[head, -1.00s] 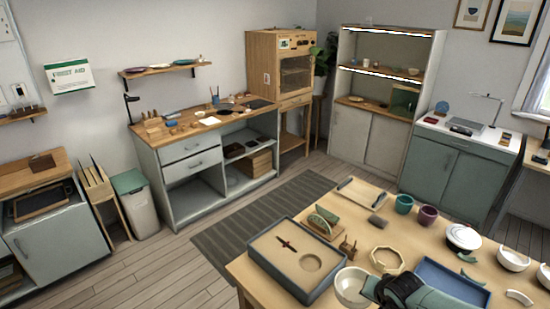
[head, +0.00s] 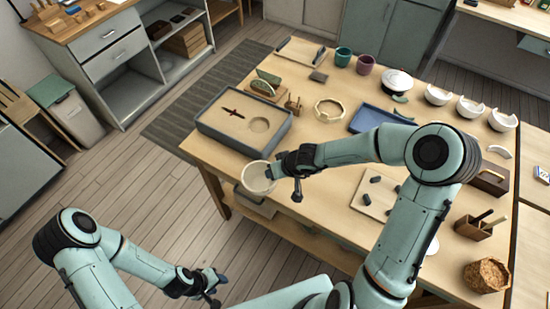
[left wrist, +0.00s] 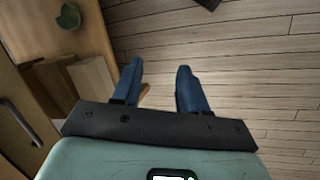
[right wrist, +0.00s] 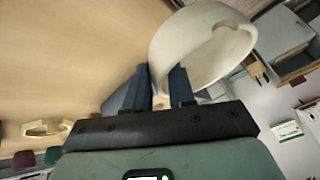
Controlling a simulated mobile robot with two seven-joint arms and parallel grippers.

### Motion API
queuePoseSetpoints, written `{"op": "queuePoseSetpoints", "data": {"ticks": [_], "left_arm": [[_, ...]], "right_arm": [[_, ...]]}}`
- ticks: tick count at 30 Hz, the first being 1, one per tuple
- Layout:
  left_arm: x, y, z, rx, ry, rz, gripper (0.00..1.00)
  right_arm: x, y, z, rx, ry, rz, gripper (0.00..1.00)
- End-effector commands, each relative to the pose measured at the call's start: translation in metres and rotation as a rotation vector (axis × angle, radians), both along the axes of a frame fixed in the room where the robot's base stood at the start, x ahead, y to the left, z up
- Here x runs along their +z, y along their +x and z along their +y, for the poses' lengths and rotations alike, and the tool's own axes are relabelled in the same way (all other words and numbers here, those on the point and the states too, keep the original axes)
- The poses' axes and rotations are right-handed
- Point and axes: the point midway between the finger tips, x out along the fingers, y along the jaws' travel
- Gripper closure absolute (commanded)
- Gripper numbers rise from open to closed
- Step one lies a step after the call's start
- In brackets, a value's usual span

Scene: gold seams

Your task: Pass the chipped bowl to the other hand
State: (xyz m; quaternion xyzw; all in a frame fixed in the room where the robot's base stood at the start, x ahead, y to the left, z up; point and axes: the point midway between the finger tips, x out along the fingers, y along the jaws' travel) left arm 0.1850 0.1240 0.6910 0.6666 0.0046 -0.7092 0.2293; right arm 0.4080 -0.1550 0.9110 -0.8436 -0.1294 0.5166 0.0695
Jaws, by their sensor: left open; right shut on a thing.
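The chipped bowl (head: 257,181) is cream-white and is held by my right gripper (head: 271,173) at the table's front edge. In the right wrist view the bowl (right wrist: 184,42) is tilted, with a dip in its rim, and its wall sits between the blue fingers (right wrist: 160,80). My left gripper (head: 217,284) is open and empty, low over the floor, apart from the bowl and in front of the table. The left wrist view shows its two fingers (left wrist: 160,80) spread, with floor between them.
A board with dark pieces (head: 364,202) lies beside my right forearm. Open floor (head: 140,195) is at left.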

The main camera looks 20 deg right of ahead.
Motion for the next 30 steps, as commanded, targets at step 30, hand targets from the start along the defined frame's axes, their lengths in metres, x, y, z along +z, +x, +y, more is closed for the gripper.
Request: {"op": "queuePoseSetpoints", "data": {"ticks": [30], "left_arm": [[0.024, 0.067, 0.002, 0.047, 0.001, -0.003, 0.46]], "right_arm": [[0.086, 0.068, 0.132, 0.13, 0.003, 0.0, 1.0]]}}
